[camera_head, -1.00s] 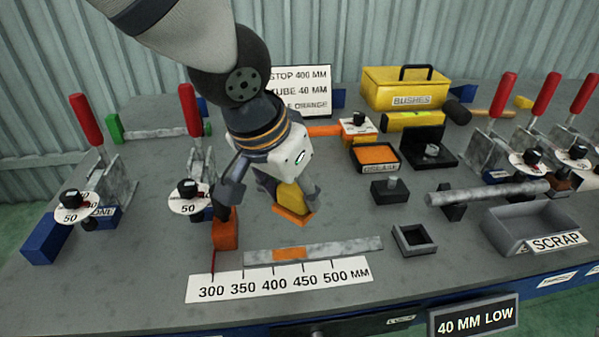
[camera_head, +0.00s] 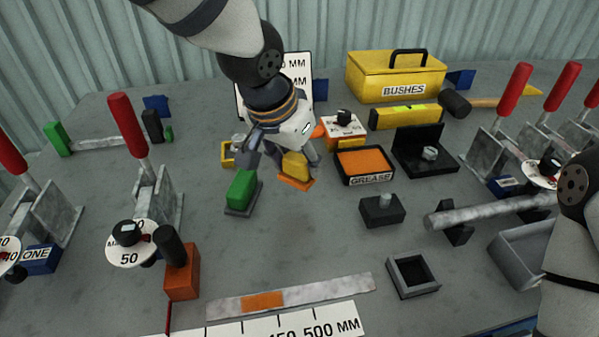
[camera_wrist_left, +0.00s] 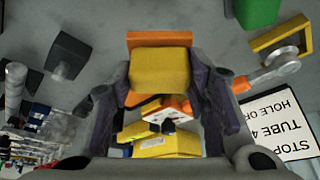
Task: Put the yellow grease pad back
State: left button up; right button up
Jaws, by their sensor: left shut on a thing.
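The yellow grease pad (camera_head: 295,165), a yellow block with an orange underside, is held by my left gripper (camera_head: 287,158) above the bench. In the left wrist view the pad (camera_wrist_left: 160,70) sits between the two fingers (camera_wrist_left: 160,95), its orange face outward. The black GREASE tray (camera_head: 371,181) with an orange fill lies just right of the held pad, apart from it. An arm of mine is at the right edge, but its gripper is out of view.
A green block (camera_head: 241,190) stands left of the gripper. An orange-and-white box with a black knob (camera_head: 344,127) stands behind the tray. A black block with a peg (camera_head: 382,209) is in front. The yellow BUSHES box (camera_head: 396,78) is at the back. Bare bench lies around (camera_head: 300,235).

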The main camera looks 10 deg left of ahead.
aim_at(290, 158)
pick_arm(q)
jog(key=x, duration=0.2)
jog(key=shift+w+a+f, duration=0.2)
jog(key=shift+w+f, duration=0.1)
jog(key=shift+w, duration=0.05)
jog(key=f, duration=0.3)
jog(key=shift+w+a+f+b, duration=0.1)
jog(key=shift+w+f+b, duration=0.25)
jog(key=shift+b, duration=0.05)
jog(key=shift+r, duration=0.15)
jog(key=shift+c, duration=0.4)
jog(key=o, duration=1.2)
pick_arm(e)
jog(key=shift+s+f+g, duration=0.3)
jog(key=shift+s+f, duration=0.45)
jog(key=shift+s, duration=0.05)
pick_arm(q)
jog(key=p+v, duration=0.2)
jog(key=v, duration=0.9)
jog(key=shift+r, duration=0.1)
jog(key=shift+s+a+r, duration=0.1)
jog(key=shift+s+r, duration=0.15)
jog(key=shift+r, duration=0.1)
pick_arm(e)
jog(key=shift+w+r+t, duration=0.5)
jog(key=shift+w+r, duration=0.65)
jog(key=shift+w, duration=0.05)
